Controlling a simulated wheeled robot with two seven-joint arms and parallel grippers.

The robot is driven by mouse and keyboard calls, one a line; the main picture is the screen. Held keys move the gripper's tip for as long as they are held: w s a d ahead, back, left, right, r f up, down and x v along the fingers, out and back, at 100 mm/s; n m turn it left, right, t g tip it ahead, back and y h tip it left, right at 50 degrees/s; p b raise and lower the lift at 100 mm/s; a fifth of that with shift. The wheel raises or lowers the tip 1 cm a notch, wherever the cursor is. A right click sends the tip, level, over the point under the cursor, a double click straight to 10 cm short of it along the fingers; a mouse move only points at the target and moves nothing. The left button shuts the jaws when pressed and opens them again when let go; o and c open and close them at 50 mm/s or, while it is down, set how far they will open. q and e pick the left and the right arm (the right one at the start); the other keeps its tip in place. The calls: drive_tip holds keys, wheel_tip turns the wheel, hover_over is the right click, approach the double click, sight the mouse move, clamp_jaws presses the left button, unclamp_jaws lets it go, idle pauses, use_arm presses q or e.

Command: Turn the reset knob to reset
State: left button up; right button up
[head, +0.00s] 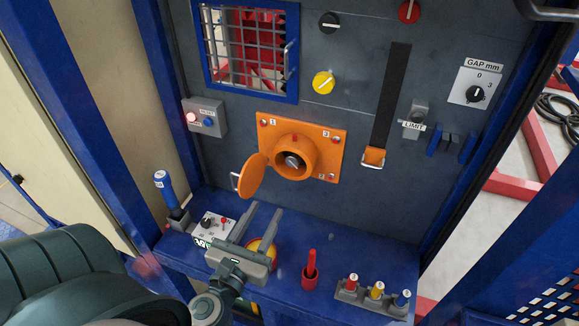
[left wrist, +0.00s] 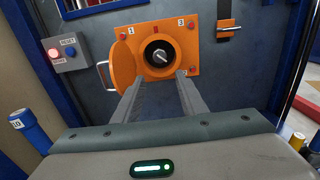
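An orange plate (head: 328,143) on the grey wall panel carries a round orange collar with a metal knob (head: 292,160) recessed inside; the knob also shows in the left wrist view (left wrist: 159,58). Its round orange cover (head: 252,176) hangs open at the left. No readable label says whether this is the reset knob. My left gripper (head: 263,207) is open and empty, below and in front of the collar, its fingers pointing toward it. In the left wrist view the fingertips (left wrist: 159,75) appear just below the opening, apart from the knob. My right gripper is not in view.
A grey box (head: 211,112) at left has a lit red lamp and a blue button, apparently labelled RESET. A yellow knob (head: 323,82) sits above the plate. The blue shelf (head: 340,245) below holds a red-handled item (head: 311,268) and several coloured plugs. A black strap (head: 391,100) hangs right.

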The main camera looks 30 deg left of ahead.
use_arm(q)
drive_tip(key=shift+w, duration=0.1)
drive_tip(key=p, duration=0.5)
approach(292, 163)
drive_tip(key=x, duration=0.8)
drive_tip(key=shift+w, duration=0.25)
drive_tip(key=c, duration=0.8)
